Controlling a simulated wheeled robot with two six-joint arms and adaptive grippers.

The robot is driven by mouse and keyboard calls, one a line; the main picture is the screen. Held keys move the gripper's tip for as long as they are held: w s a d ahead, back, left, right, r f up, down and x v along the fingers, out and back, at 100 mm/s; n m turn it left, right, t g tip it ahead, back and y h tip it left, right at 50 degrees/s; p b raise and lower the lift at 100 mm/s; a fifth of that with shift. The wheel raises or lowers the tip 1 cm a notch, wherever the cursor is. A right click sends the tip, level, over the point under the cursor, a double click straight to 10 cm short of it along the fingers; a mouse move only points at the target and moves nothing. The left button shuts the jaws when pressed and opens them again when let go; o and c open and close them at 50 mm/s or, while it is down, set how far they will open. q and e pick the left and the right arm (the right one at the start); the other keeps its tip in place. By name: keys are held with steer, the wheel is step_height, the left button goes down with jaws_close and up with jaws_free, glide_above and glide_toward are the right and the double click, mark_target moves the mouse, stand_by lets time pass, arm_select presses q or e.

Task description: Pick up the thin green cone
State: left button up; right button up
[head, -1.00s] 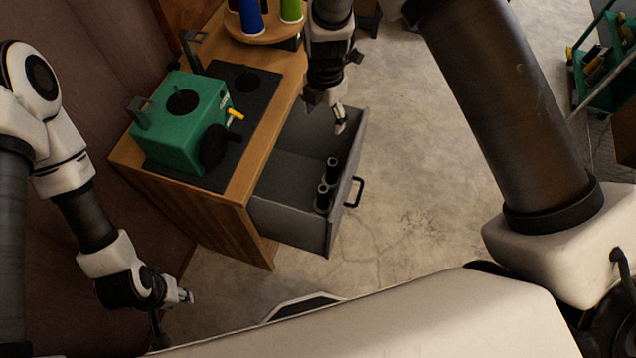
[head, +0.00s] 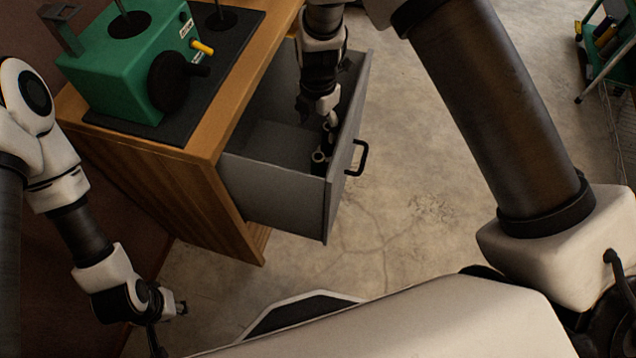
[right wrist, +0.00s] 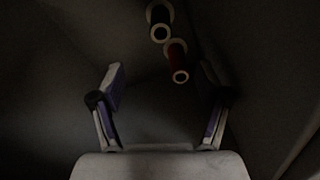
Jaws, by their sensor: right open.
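The right wrist view shows two thin spools or cones in the grey drawer (head: 275,195). One is very dark, perhaps green, with a pale rim (right wrist: 160,22); the other is dark red (right wrist: 178,62). The light is too dim to be sure of the first one's colour. In the head view small dark cones (head: 318,162) stand in the drawer, partly hidden by my right gripper (head: 328,112). That gripper points down into the drawer, open and empty; in the wrist view both cones lie beyond its fingers. My left gripper (head: 176,307) hangs at lower left, away from the drawer.
A wooden cabinet (head: 150,190) holds the pulled-out drawer, whose handle (head: 358,158) sticks out to the right. A green machine (head: 125,65) with a dark wheel stands on the cabinet top. The concrete floor (head: 400,240) to the right is clear. A green rack (head: 605,35) stands at far right.

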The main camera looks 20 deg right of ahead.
mark_target(318, 153)
step_height(318, 153, down, 11)
steer(key=shift+s+f+b, duration=0.1)
steer(key=shift+b, duration=0.95)
step_height(318, 153, down, 4)
steer(key=shift+f+b, duration=0.2)
steer(key=shift+b, duration=0.45)
steer(key=shift+r, duration=0.1)
steer(key=shift+c, duration=0.7)
steer(key=c, duration=1.1)
